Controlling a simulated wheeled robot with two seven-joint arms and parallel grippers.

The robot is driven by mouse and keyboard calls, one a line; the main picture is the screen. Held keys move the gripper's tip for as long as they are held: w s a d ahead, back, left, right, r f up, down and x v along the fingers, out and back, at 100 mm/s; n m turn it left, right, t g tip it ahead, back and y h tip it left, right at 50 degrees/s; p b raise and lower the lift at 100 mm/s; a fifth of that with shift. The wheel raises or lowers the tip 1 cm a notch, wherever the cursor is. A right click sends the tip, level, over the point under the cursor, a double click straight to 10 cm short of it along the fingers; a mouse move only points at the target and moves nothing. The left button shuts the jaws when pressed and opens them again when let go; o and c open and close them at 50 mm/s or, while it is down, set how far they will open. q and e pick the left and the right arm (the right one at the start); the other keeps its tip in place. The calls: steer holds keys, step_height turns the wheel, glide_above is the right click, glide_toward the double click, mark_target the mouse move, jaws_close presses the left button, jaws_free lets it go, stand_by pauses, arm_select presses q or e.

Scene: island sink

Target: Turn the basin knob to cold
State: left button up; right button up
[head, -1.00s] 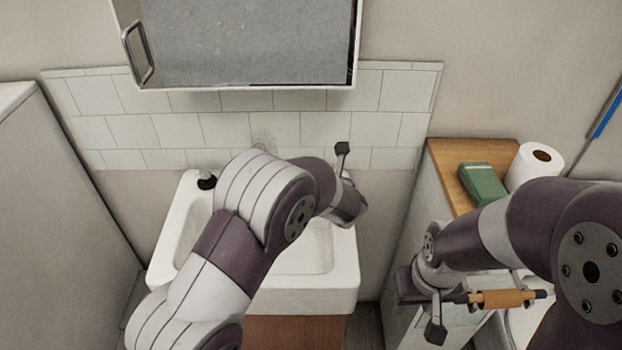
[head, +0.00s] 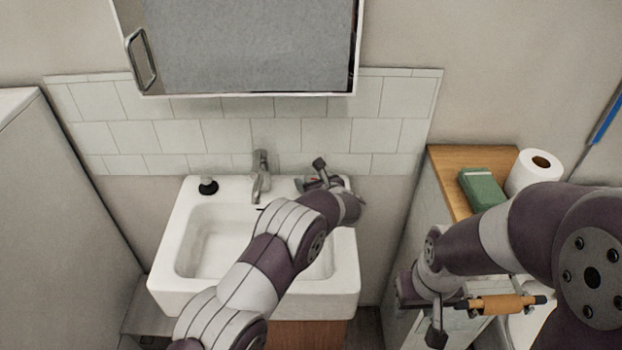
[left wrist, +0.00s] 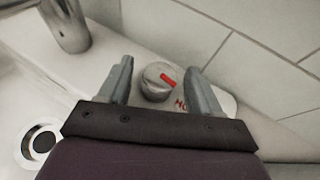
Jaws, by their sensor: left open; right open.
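The basin knob (left wrist: 157,82) is a round grey metal knob with a red mark on top, seen in the left wrist view. Red lettering (left wrist: 181,103), partly hidden, is beside it on the white ledge. My left gripper (left wrist: 160,66) is open, with one finger on each side of the knob; I cannot tell whether they touch it. In the head view my left gripper (head: 318,179) is at the basin's back right corner and largely hides the knob. My right gripper (head: 444,315) is open, away from the basin, at the lower right.
The faucet (head: 261,177) rises from the back of the white basin (head: 170,281), left of the knob. A black stopper (head: 208,185) stands at the back left. A mirrored cabinet (head: 250,45) hangs above.

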arm_select(q)
steer(key=shift+w+a+f, duration=0.15)
steer(key=shift+w, duration=0.2)
